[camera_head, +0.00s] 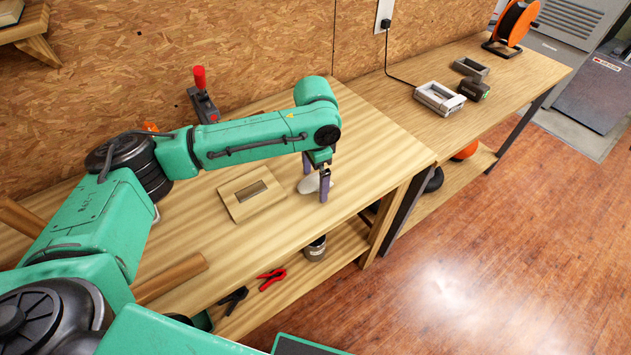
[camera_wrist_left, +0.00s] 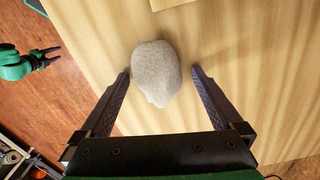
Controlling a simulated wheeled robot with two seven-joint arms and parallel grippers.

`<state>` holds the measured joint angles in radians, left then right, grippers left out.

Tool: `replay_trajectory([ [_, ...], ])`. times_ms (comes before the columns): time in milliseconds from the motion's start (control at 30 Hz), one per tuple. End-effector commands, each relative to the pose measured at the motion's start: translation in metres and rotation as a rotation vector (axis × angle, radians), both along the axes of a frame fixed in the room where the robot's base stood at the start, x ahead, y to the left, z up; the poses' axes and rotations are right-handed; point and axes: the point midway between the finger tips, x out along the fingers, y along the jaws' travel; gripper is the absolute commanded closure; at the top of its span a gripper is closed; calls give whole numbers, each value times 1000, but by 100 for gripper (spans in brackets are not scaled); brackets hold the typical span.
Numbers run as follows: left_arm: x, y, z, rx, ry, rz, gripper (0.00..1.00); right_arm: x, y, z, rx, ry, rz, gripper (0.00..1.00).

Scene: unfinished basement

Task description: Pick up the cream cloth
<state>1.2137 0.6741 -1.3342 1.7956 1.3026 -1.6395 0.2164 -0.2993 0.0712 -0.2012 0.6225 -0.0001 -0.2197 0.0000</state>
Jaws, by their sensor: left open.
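In the left wrist view the cloth (camera_wrist_left: 157,74) looks rounded and greyish and lies between the two fingertips, with a small gap on each side. My left gripper (camera_head: 315,184) points down over the cloth, with one finger on its near side and one on its far side. It is open and holds nothing. My right gripper (camera_wrist_left: 48,57) shows small at the left of the left wrist view, away from the bench, with its fingers apart.
A flat wooden block with a slot (camera_head: 251,193) lies left of the cloth. A red-handled clamp tool (camera_head: 202,97) stands at the back by the wall. A lower shelf holds red pliers (camera_head: 271,279) and a can (camera_head: 315,248). Bench right of the cloth is clear.

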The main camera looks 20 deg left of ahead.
Motion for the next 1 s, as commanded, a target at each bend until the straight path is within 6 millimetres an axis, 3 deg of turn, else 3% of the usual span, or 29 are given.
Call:
replay_trajectory([
  [33,0,0,0,0,0,0,4,0,0,0,-1,0,1,50],
  [233,0,0,0,0,0,1,80,0,-3,0,-5,1,2,50],
  [267,0,0,1,-1,-1,1,83,-1,-4,0,-6,2,2,50],
  [533,0,0,3,-2,-1,1,84,-1,-8,0,-11,3,3,50],
  [667,1,0,15,-1,-3,1,84,-1,-8,0,-11,4,3,50],
  [767,1,-1,34,-2,-5,0,84,-2,-8,-1,-11,4,2,50],
  [867,1,-1,66,-2,-7,0,84,-2,-8,-2,-11,4,2,50],
  [1000,1,-1,122,-3,-7,-1,84,-2,-8,-4,-12,4,1,50],
])
